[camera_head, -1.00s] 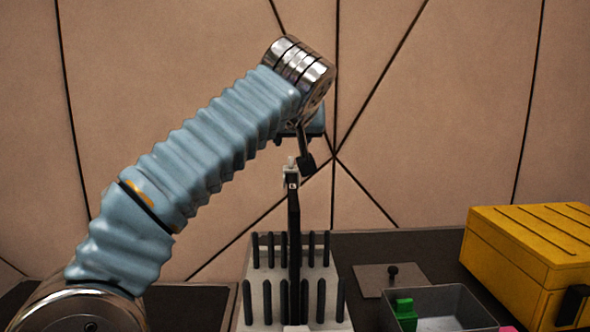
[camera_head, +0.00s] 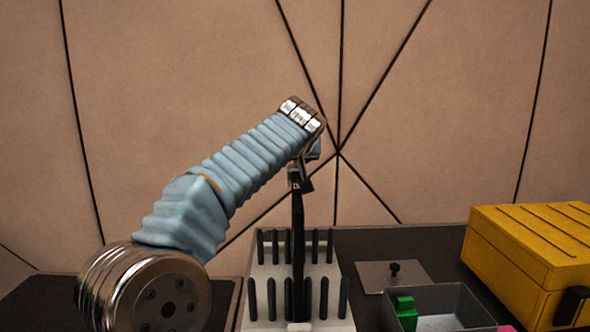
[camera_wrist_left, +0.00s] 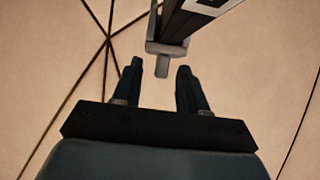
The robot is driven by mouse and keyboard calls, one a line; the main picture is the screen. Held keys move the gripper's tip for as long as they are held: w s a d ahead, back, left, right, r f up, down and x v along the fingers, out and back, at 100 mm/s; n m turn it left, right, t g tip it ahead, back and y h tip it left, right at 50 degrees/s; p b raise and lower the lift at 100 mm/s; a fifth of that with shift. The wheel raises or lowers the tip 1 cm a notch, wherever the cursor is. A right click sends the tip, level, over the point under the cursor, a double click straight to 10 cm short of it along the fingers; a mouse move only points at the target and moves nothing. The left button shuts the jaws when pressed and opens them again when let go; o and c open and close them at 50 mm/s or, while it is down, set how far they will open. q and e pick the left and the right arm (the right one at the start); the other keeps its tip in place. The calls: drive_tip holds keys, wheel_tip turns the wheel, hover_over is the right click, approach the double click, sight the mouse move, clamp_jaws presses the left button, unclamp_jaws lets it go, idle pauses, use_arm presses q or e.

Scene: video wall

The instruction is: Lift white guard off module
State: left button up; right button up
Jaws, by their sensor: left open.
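The module (camera_head: 298,235) is a thin black upright panel standing in a light rack (camera_head: 262,270) with black pegs. In the left wrist view, the module (camera_wrist_left: 185,22) comes in from the top with a pale grey-white guard (camera_wrist_left: 165,49) across its end. A small tab on the guard points toward the gap between my fingertips. My left gripper (camera_wrist_left: 160,78) is open, with a dark finger on either side of that tab; I cannot tell whether they touch it. My right gripper is not in view.
A grey open bin (camera_head: 450,300) with a green block (camera_head: 405,312) stands right of the rack. Behind it lies a flat plate (camera_head: 375,273) with a black knob (camera_head: 394,268). A yellow case (camera_head: 530,255) stands at the far right. A tan panelled wall is behind.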

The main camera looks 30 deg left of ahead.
use_arm(q)
clamp_jaws()
idle(0.3)
